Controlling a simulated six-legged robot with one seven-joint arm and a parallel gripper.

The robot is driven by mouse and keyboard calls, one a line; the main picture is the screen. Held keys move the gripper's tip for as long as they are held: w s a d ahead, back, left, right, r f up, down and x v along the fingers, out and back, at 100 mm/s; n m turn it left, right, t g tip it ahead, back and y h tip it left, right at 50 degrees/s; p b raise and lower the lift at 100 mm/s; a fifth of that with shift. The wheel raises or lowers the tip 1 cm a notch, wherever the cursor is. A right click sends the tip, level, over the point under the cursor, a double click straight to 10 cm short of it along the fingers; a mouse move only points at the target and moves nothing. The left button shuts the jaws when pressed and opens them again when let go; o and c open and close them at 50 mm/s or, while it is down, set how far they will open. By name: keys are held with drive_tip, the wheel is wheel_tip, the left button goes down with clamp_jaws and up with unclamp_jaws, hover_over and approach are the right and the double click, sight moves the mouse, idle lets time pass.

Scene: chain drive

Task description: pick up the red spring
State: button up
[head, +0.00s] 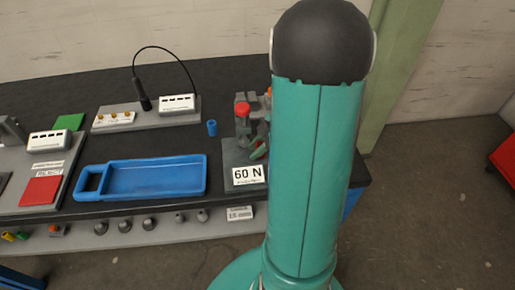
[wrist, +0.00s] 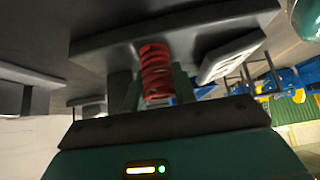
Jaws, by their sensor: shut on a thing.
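The red spring (wrist: 156,70) shows in the wrist view as an upright coil in front of a dark grey block. My gripper (wrist: 158,92) has a green finger on each side of the coil's near end and is shut on it. I cannot tell whether the spring's far end touches the block.
A grey fixture with a red knob (head: 242,109) and a 60 N sign (head: 247,175) stands at the bench's right end. A blue tray (head: 196,160) lies to its left. The dark bench top (head: 228,80) is clear at the back.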

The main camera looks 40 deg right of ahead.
drive_tip(key=o, duration=1)
drive_tip(key=shift+w, duration=0.1)
drive_tip(key=shift+a, duration=0.15)
